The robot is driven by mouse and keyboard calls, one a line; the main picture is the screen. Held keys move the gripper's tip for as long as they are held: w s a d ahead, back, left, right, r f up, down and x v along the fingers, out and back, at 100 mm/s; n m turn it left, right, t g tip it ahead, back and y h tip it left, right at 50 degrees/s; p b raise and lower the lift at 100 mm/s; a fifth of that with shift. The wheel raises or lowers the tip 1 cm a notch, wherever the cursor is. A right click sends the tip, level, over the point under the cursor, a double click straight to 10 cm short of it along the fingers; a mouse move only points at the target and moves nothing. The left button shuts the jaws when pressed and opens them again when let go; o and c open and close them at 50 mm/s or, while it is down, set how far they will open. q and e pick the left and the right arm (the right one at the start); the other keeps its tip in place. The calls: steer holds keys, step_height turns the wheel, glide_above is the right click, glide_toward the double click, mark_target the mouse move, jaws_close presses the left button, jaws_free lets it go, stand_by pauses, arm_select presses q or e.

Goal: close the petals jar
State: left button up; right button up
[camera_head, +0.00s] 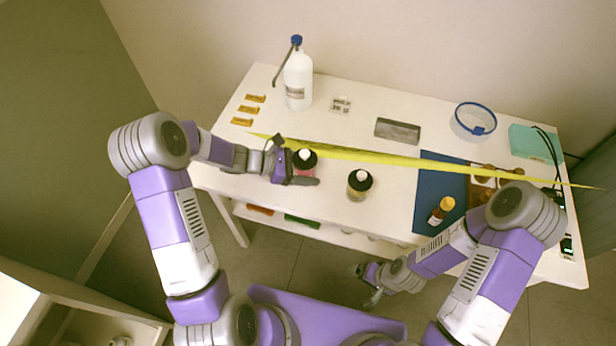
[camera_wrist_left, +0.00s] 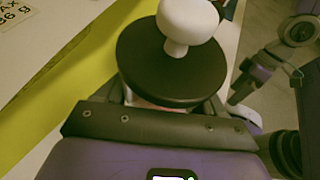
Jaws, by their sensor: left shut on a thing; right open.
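The petals jar (camera_head: 303,172) shows pink under a round black lid (camera_wrist_left: 172,68) with a white knob (camera_wrist_left: 187,22). It stands at the left front of the white table. My left gripper (camera_head: 305,180) is shut on the jar, just below the lid. The lid sits over the jar's mouth; I cannot tell whether it is fully seated. The fingertips are mostly hidden in the left wrist view. My right gripper (camera_head: 368,286) is open and empty, low in front of the table's front edge.
A second black-lidded jar (camera_head: 359,185) stands to the right. A long yellow strip (camera_head: 400,161) crosses the table behind the jars. A pump bottle (camera_head: 298,80), grey block (camera_head: 397,130), blue-rimmed bowl (camera_head: 473,120), blue mat (camera_head: 430,205) and amber bottle (camera_head: 440,210) stand around.

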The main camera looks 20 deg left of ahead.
arm_select(q)
steer(key=shift+f+b, duration=0.7)
steer(key=shift+f, duration=1.1)
steer(key=shift+f, duration=0.1)
steer(key=shift+f, duration=0.15)
steer(key=o, duration=1.6)
steer(key=shift+o, duration=0.2)
steer(key=shift+a+r, duration=0.2)
steer(key=shift+r, duration=0.15)
steer(key=p+v, duration=0.3)
steer(key=v, duration=0.8)
steer(key=shift+s+a+r, duration=0.1)
steer(key=shift+s+a, duration=0.05)
steer(key=shift+a, duration=0.1)
